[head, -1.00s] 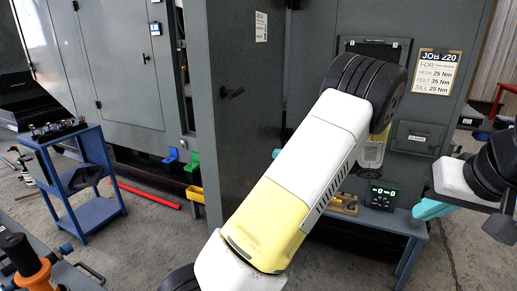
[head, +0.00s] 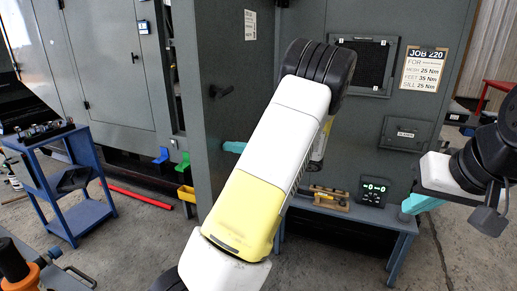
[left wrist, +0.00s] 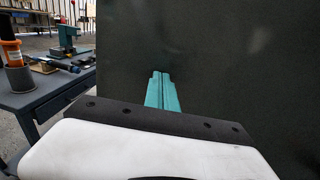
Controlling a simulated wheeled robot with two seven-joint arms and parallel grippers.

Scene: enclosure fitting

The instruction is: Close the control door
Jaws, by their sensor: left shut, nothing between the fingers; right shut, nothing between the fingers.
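The control door appears to be the tall grey panel (head: 225,120) standing out from the enclosure, with a dark handle (head: 222,91) and a white label. My left arm reaches across in front of the enclosure. The teal fingertips of my left gripper (head: 235,147) point left at the door's face, below and right of the handle; its body is hidden by my arm. In the left wrist view the shut, empty fingers (left wrist: 162,92) face the plain dark panel (left wrist: 220,60); I cannot tell whether they touch it. My right gripper (head: 422,203) is shut and empty at the right.
A blue cart (head: 75,180) stands at the left. A low bench (head: 350,213) holds a wooden caddy (head: 328,198) and a digital display (head: 374,191). A red bar (head: 140,196) lies on the floor.

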